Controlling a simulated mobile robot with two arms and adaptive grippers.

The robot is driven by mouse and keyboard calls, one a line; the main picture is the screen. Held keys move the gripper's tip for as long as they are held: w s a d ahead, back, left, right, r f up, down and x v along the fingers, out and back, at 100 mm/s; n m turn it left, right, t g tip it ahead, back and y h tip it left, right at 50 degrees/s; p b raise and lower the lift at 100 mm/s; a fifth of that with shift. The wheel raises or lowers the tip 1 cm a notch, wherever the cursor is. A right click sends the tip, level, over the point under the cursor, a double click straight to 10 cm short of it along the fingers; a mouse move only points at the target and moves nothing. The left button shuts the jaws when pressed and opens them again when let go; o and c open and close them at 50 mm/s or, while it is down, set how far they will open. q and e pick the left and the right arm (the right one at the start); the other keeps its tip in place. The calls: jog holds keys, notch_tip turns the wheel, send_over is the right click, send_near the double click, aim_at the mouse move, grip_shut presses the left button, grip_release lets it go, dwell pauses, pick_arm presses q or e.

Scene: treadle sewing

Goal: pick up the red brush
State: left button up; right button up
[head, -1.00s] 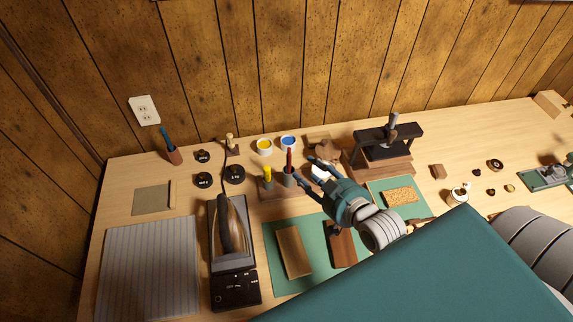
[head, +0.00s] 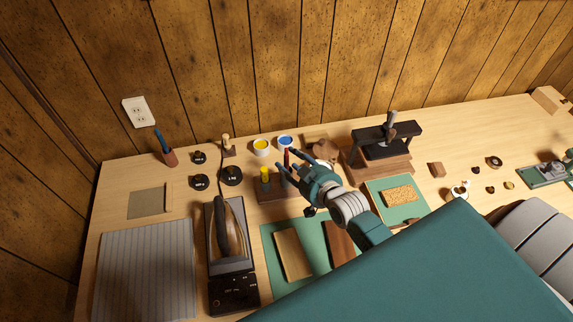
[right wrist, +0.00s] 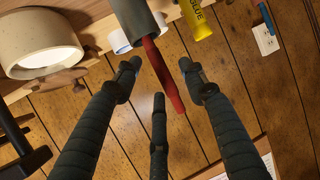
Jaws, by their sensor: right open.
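The red brush (head: 286,157) stands upright in a grey cup on a small wooden stand (head: 270,194), beside a yellow glue tube (head: 264,173). In the right wrist view the red brush (right wrist: 163,75) sticks out of the grey holder (right wrist: 138,18) and lies between the fingers. My right gripper (head: 284,161) is open, with its fingers around the brush handle and not closed on it. The right gripper (right wrist: 158,78) shows no clear contact in the wrist view. The cup is partly hidden by the fingers in the head view. My left gripper is not in view.
Yellow (head: 261,147) and blue (head: 285,142) paint pots stand behind the stand. Black weights (head: 231,176) and an iron (head: 228,230) are to the left. A dark press (head: 384,145) is to the right. A green mat (head: 312,236) lies in front.

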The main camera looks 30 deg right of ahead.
jog(key=shift+x, duration=1.1)
jog(key=c, duration=1.1)
jog(key=shift+o, duration=0.2)
jog(key=shift+r, duration=0.15)
